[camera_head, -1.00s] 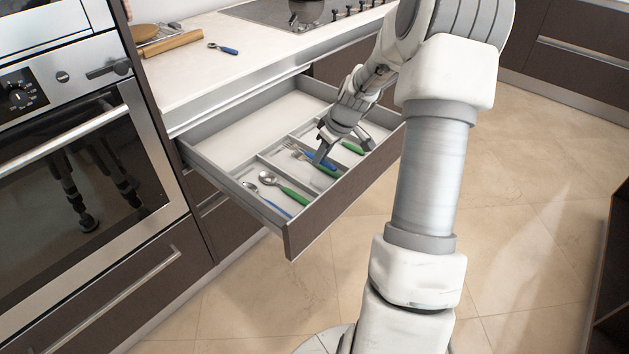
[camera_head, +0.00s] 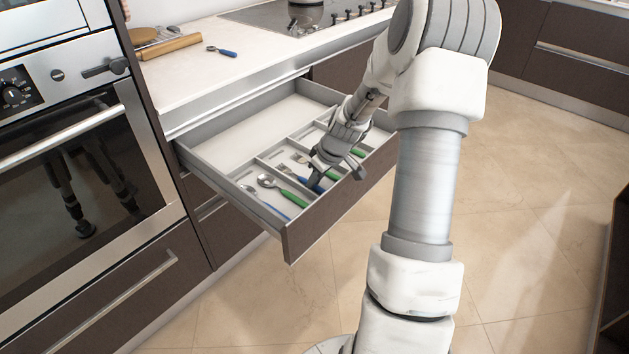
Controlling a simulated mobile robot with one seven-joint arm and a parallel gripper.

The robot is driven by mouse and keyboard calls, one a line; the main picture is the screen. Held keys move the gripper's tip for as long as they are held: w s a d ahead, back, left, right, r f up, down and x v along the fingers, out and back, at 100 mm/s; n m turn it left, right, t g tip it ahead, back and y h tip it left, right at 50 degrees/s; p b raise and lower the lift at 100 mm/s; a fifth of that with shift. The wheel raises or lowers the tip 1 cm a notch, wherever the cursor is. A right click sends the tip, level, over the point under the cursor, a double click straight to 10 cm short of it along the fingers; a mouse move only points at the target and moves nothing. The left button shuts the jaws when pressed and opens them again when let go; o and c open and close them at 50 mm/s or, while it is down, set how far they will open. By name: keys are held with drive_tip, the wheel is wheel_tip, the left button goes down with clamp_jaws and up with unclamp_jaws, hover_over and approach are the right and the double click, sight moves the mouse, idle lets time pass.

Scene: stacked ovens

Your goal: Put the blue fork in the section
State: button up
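The blue fork lies in a middle section of the open drawer; part of its blue handle (camera_head: 317,188) shows below my gripper. Fork heads (camera_head: 285,168) show left of my gripper, and I cannot tell for sure which one belongs to the blue handle. My gripper (camera_head: 337,178) is low over the fork section, with its fingers apart. It hides part of the handles, and I cannot tell if it touches the fork. A spoon with a green handle (camera_head: 288,194) and a spoon with a blue handle (camera_head: 270,208) lie in the nearer left section.
The drawer's front panel (camera_head: 325,215) stands out over the tiled floor. The drawer's large rear compartment (camera_head: 240,135) is empty. A green handle (camera_head: 358,153) lies in the right section. On the counter are a small blue-handled utensil (camera_head: 222,51) and a rolling pin (camera_head: 170,45).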

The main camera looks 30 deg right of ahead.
drive_tip(key=shift+o, duration=0.5)
drive_tip(key=shift+r, duration=0.2)
drive_tip(key=p+v, duration=0.3)
drive_tip(key=v, duration=0.9)
drive_tip(key=shift+r, duration=0.1)
